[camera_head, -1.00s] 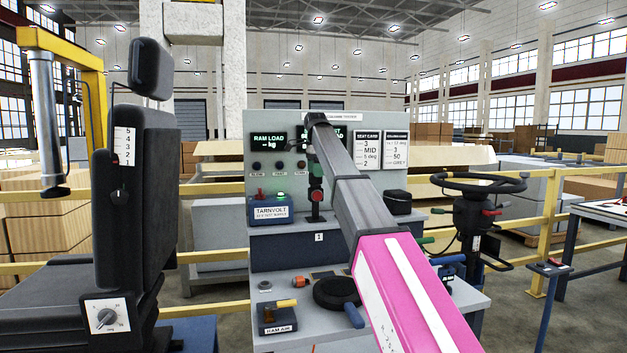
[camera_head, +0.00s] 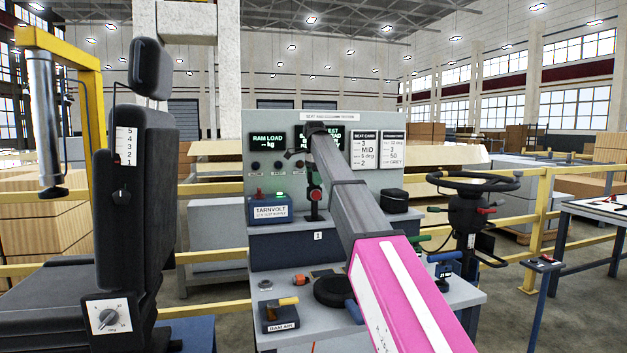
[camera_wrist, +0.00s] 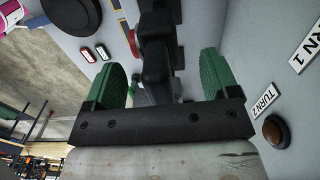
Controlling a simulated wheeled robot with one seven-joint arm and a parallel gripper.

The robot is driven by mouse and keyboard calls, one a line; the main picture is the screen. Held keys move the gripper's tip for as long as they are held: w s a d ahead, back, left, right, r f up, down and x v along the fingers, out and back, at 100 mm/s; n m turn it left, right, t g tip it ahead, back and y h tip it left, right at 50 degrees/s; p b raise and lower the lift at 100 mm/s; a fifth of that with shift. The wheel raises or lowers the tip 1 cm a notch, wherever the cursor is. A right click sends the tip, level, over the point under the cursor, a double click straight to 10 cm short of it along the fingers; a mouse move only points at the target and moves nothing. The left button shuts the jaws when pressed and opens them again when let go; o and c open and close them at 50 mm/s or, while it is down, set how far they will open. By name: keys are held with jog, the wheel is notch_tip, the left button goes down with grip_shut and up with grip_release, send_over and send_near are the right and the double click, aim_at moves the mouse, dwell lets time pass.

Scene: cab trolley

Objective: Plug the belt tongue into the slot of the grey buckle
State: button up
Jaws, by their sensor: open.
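My gripper (camera_wrist: 160,75) is open in the wrist view, with a green finger on each side of a dark, jointed object (camera_wrist: 157,70) with a red part. I cannot tell what this object is, or whether the fingers touch it. In the head view my arm reaches over the test bench (camera_head: 350,280), and I cannot make out the gripper clearly. I cannot identify the belt tongue or the grey buckle with its slot in either view. The black seat (camera_head: 135,200) stands at the left.
A panel with screens and cards (camera_head: 268,142) backs the bench. A steering wheel (camera_head: 473,182) and yellow rails (camera_head: 541,225) are at the right.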

dwell(0.6)
grip_shut()
jog(key=shift+r, duration=0.15)
